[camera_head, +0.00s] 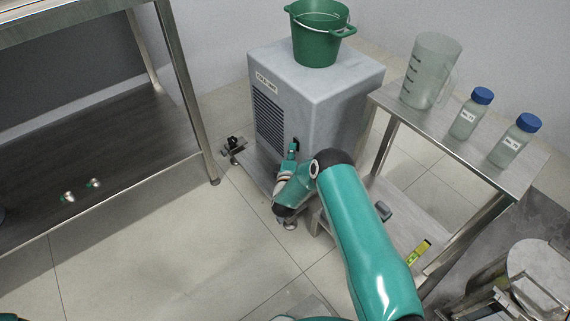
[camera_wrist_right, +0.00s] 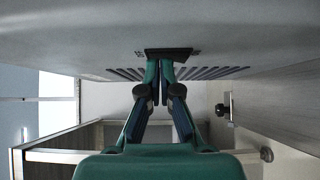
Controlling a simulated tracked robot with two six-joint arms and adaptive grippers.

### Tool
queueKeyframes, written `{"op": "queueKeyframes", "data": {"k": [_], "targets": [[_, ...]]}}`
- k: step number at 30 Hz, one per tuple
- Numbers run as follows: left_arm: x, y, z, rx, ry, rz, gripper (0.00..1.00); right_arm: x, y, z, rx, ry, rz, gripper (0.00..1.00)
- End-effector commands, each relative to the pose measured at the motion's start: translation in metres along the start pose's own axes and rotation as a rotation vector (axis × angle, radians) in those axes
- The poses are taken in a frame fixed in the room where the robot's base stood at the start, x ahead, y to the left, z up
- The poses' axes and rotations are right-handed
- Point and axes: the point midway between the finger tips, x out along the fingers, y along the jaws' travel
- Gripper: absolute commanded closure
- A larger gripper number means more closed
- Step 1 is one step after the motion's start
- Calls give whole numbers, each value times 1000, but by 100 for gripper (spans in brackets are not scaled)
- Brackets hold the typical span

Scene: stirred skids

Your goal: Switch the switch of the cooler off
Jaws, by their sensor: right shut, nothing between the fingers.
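The cooler (camera_head: 345,85) is a grey box with a louvred vent and a small label, standing on a low skid beyond my right arm. Its switch (camera_head: 296,144) is a small black part low on the front face, right of the vent. In the right wrist view the switch shows as a dark plate (camera_wrist_right: 180,52) above the vent slats. My right gripper (camera_head: 292,149) is shut and empty, its fingertips (camera_wrist_right: 160,66) at the switch plate. They look to be touching or very close; I cannot tell which. The switch's position is partly hidden by the fingers. My left gripper is not in view.
A green bucket (camera_head: 318,35) stands on the cooler. Right of it, a metal-legged table (camera_head: 440,125) holds a clear jug (camera_head: 430,70) and two blue-capped bottles (camera_head: 470,113). A shelf unit (camera_head: 120,140) stands left.

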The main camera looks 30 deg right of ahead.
Motion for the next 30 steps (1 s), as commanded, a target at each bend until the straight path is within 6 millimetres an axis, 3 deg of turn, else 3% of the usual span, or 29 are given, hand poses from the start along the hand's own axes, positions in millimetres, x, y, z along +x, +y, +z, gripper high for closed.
{"op": "queueKeyframes", "data": {"k": [7, 18, 24, 30], "targets": [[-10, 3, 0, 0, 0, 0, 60, -31, 3, -27, -4, 7, -6, 100], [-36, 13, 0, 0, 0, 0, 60, -108, 6, -26, -6, 9, -9, 100], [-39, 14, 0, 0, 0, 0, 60, -124, 6, -25, -4, 8, -6, 100], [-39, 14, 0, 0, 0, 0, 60, -126, 6, -24, -4, 6, -6, 100]]}}
